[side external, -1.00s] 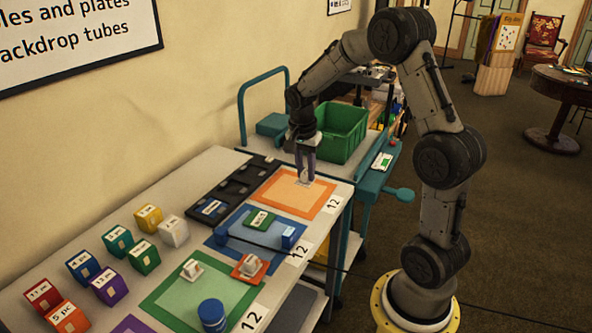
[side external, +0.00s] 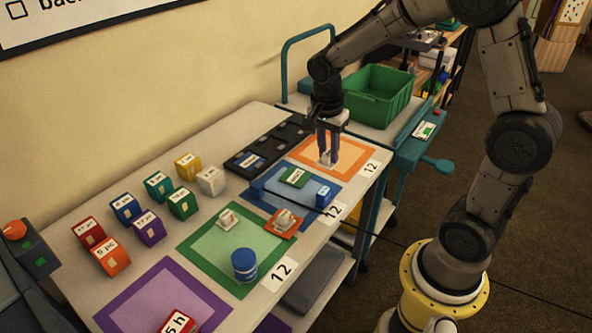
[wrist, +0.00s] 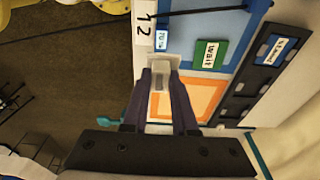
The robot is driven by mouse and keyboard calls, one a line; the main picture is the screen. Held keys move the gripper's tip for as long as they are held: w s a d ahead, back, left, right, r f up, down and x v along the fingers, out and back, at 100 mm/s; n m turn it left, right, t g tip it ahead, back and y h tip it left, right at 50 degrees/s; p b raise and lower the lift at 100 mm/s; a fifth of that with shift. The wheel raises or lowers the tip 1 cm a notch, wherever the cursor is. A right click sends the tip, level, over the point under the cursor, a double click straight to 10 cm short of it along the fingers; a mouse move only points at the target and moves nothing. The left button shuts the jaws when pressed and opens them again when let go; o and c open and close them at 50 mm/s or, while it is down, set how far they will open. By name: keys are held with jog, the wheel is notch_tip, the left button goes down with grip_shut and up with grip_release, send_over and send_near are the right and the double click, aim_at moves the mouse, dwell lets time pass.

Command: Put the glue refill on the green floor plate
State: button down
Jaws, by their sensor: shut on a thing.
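The green floor plate (side external: 202,251) lies on the table, a green border around a paler green middle. On it stand a blue round tub (side external: 244,264) and a small white piece (side external: 228,217). My gripper (side external: 328,158) points down over the orange-bordered plate (side external: 362,167). It is shut on a small pale piece (wrist: 160,76), likely the glue refill; no label on it can be read. The piece also shows white between the fingertips in the side view. I cannot tell whether it touches the plate.
An orange card with a white piece (side external: 284,221) sits at the green plate's right corner. The blue plate (side external: 265,193) holds a green block and a blue block between green and orange plates. Several coloured boxes stand at left. A black tray (side external: 245,162) lies behind.

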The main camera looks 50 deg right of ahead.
jog(key=w+d+f, duration=0.1)
jog(key=w+f, duration=0.2)
jog(key=w+d+f, duration=0.1)
jog(key=w+f, duration=0.2)
jog(key=w, duration=0.1)
jog(key=w+d+f, duration=0.1)
jog(key=w+f, duration=0.2)
jog(key=w, duration=0.1)
jog(key=shift+w+d, duration=0.1)
jog(key=shift+w, duration=0.15)
jog(key=shift+w+f, duration=0.15)
jog(key=shift+f, duration=1.45)
jog(key=shift+f, duration=0.2)
jog(key=c, duration=0.7)
grip_release()
jog(key=shift+r, duration=0.15)
